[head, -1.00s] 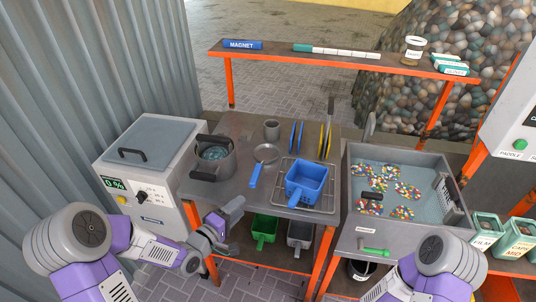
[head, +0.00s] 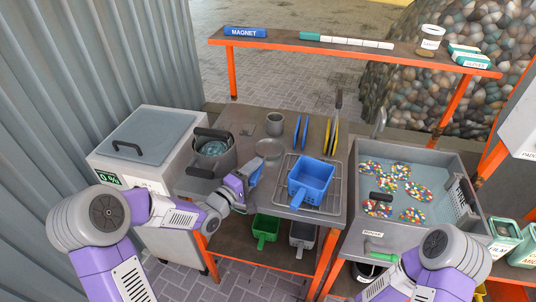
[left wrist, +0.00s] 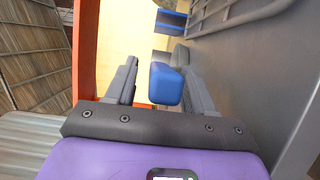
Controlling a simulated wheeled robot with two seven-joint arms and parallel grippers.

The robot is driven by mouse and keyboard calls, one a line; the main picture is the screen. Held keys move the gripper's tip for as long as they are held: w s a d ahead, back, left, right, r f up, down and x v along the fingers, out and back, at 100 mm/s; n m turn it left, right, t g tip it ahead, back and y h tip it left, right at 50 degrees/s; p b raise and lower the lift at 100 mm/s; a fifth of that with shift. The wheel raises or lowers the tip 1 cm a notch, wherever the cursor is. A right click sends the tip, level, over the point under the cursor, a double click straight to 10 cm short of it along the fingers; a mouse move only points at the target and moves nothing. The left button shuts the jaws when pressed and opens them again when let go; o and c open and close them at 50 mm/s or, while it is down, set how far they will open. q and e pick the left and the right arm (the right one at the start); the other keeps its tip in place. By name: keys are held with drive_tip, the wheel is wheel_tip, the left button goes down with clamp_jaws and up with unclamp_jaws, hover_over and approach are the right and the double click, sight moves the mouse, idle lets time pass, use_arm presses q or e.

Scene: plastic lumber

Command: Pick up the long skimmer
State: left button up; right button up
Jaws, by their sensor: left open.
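A round skimmer (head: 268,149) with a blue handle lies on the grey worktop (head: 236,124), its mesh head toward the back. My left gripper (head: 252,176) is at its handle, at the front edge of the worktop, and hides much of it in the head view. In the left wrist view the open fingers (left wrist: 160,85) stand on either side of the blue handle end (left wrist: 166,86), with a gap on the left side. On the right side the handle is close to the finger; I cannot tell if they touch.
A dark pot (head: 211,152) stands left of the skimmer and a blue square basket (head: 311,180) on a wire rack stands right of it. A grey cup (head: 275,124) is behind. A sink (head: 440,165) with colourful pellets is at the right.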

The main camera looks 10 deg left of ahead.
use_arm(q)
drive_tip(key=shift+r, duration=0.1)
clamp_jaws()
